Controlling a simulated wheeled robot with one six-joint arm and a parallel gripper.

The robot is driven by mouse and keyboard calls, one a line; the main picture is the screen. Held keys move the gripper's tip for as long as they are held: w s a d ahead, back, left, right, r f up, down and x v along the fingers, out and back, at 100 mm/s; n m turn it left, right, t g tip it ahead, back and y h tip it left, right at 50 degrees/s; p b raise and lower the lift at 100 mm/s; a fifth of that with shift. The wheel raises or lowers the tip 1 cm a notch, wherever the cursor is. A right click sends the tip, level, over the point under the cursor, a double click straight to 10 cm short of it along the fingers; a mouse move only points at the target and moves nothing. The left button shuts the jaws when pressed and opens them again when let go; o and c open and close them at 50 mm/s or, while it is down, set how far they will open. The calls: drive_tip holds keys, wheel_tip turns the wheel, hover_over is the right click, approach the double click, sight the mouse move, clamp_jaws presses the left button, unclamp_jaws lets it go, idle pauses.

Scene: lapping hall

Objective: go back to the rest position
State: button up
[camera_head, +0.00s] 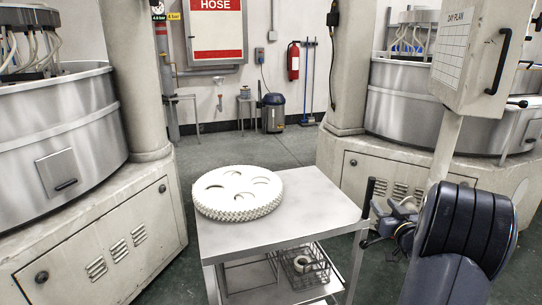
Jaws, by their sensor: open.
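My gripper (372,222) is at the right of the view, beside the right edge of the steel trolley (305,195). Its dark fingers are apart and I see nothing between them. My dark arm link stands large at the lower right and hides part of the wrist. A thick white toothed disc (238,188) with several round openings lies flat on the trolley top, to the left of my gripper and apart from it.
A wire basket (318,272) holding a pale ring stands on the trolley's lower shelf. Large lapping machines stand at left (60,120) and right (400,110). A control box (480,50) on a post rises behind my arm. Green floor (245,150) is clear behind the trolley.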

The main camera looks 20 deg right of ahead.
sight(370, 194)
drive_tip(key=w, duration=0.6)
drive_tip(key=w+d, duration=0.1)
drive_tip(key=w, duration=0.1)
drive_tip(key=shift+w, duration=0.4)
drive_tip(key=shift+a+f, duration=0.2)
drive_tip(key=shift+a, duration=0.1)
drive_tip(key=shift+s+a+r+b, duration=0.1)
drive_tip(key=shift+a+r+b, duration=0.05)
drive_tip(key=shift+a+b, duration=0.25)
drive_tip(key=shift+a, duration=0.1)
